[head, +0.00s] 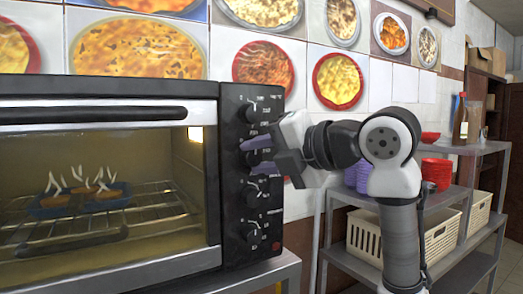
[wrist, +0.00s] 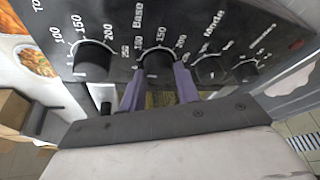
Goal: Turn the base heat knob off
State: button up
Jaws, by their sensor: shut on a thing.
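The toaster oven (head: 110,115) stands at the left with a column of black knobs on its right-hand panel. The base heat knob (wrist: 158,62) is the second from the left in the wrist view, under the white word "Base" and a ring of temperature numbers. It is the second knob down in the head view, largely hidden by my gripper (head: 254,156). My gripper's purple fingers (wrist: 159,85) are shut on this knob, one on each side. I cannot tell where its pointer stands.
The top knob (wrist: 93,60) and the mode knob (wrist: 210,68) sit close on either side of my fingers, with the timer knob (wrist: 245,68) beyond. A metal shelf (head: 450,150) stands at the right.

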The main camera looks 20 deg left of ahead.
jog(key=shift+n+h, duration=0.3)
jog(key=shift+n, duration=0.2)
jog(key=shift+a+f, duration=0.1)
jog(key=o, duration=1)
jog(key=shift+c, duration=0.2)
jog(key=b+v, duration=0.2)
jog(key=v, duration=1.2)
jog(key=shift+s, duration=0.15)
